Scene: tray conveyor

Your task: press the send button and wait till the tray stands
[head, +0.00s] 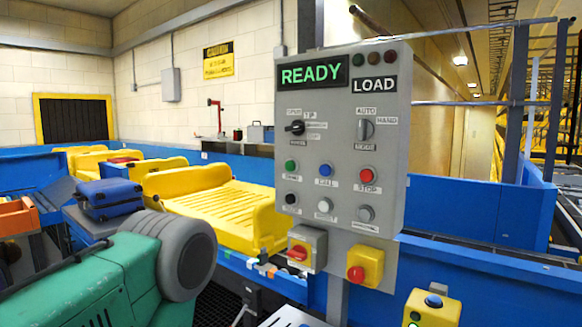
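The grey control panel (345,140) stands upright in the middle. Its screen (312,75) reads READY in green, and a plate beside it reads LOAD. A green button (290,166) sits at the left of the upper button row; its small label seems to read SEND. A blue button (325,169) and a red button (367,174), labelled STOP, are to its right. A large empty yellow tray (225,205) lies on the conveyor behind the panel, partly hidden by it. Neither gripper can be made out, and nothing touches the buttons.
More yellow trays (90,160) line the blue-walled conveyor at the far left. A blue suitcase (108,198) lies at the left. A red-knobbed switch box (365,266) hangs below the panel; a yellow button box (432,308) stands lower right. A large green body fills the lower left.

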